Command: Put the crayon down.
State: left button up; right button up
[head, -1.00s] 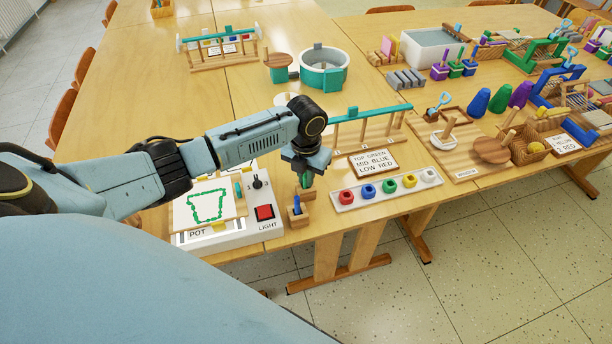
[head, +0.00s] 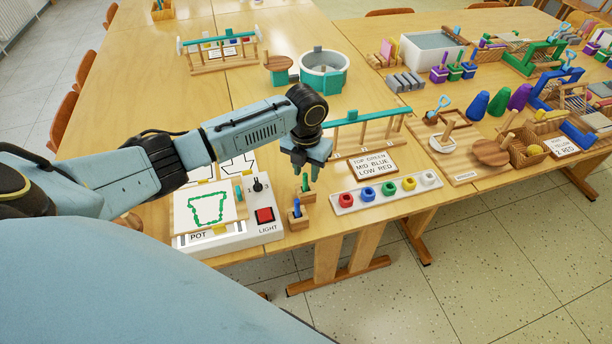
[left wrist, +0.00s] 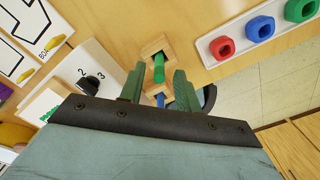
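The green crayon (head: 305,182) stands upright in a small wooden holder (head: 307,195) at the table's front edge. It also shows in the left wrist view (left wrist: 159,68), seen between the fingers and apart from them. A blue crayon (head: 297,208) stands in the holder block just in front of it. My left gripper (head: 307,170) is just above the green crayon, pointing down. In the left wrist view its two fingers (left wrist: 159,76) are spread, with nothing held. My right gripper is not in view.
Left of the holders is a white light box (head: 250,233) with a pot drawing (head: 207,208) and a red button (head: 264,215). To the right are a white tray of colored rings (head: 347,208), a sign (head: 373,166) and a wooden rack (head: 376,135). Open floor lies in front.

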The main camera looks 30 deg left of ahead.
pick_arm(q)
notch_tip(320, 180, up, 8)
jog(key=shift+r+p, duration=0.25)
jog(key=shift+p, duration=0.25)
jog(key=shift+d+f, duration=0.1)
